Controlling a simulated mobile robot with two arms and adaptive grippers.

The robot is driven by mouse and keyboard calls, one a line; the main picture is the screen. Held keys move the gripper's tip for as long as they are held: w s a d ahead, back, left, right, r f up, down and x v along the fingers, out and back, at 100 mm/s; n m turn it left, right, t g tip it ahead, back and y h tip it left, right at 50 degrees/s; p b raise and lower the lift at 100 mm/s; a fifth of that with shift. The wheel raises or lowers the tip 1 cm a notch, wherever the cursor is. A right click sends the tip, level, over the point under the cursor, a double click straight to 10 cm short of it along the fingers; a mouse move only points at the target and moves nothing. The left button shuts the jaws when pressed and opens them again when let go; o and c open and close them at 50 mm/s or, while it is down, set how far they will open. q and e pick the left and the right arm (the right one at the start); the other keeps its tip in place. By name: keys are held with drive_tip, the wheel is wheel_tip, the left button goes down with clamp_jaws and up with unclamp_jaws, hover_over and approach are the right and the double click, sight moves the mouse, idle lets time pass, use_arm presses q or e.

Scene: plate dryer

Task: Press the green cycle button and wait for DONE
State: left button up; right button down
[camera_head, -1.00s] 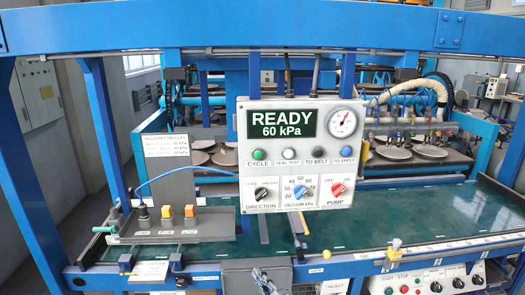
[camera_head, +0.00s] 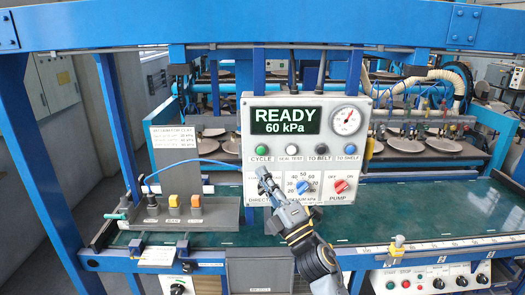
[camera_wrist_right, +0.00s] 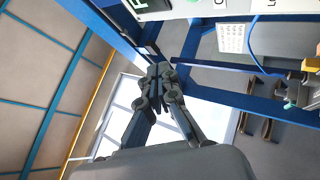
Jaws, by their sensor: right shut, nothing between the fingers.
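The green CYCLE button (camera_head: 262,149) is at the left of the row of buttons under the display. My right gripper (camera_head: 262,173) is shut and empty. In the head view its tips appear just below the CYCLE button and cover part of the direction switch; I cannot tell the gap to the panel. The shut fingers (camera_wrist_right: 160,72) also show in the right wrist view, with the panel's edge at the top. My left gripper is not in view.
White, black and blue buttons and the blue vacuum and red pump knobs (camera_head: 341,187) are close by on the panel. A grey shelf (camera_head: 222,215) with small switches stands at left. A green belt table (camera_head: 440,205) runs behind, and a blue beam (camera_head: 250,28) crosses above.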

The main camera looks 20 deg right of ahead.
sight(264, 159)
drive_tip(key=shift+w, duration=0.1)
drive_tip(key=shift+w+d+b, duration=0.4)
drive_tip(key=shift+w+b, duration=0.2)
drive_tip(key=shift+w, duration=0.8)
drive_tip(key=shift+w+d+b, duration=0.4)
drive_tip(key=shift+w+b, duration=0.15)
drive_tip(key=shift+w, duration=0.85)
drive_tip(key=shift+w+d+b, duration=0.4)
drive_tip(key=shift+w+b, duration=0.2)
drive_tip(key=shift+w, duration=0.8)
drive_tip(key=shift+f, duration=0.1)
drive_tip(key=shift+w, duration=0.15)
drive_tip(key=shift+w+d+b, duration=0.15)
drive_tip(key=shift+w+b, duration=0.1)
drive_tip(key=shift+b, duration=0.1)
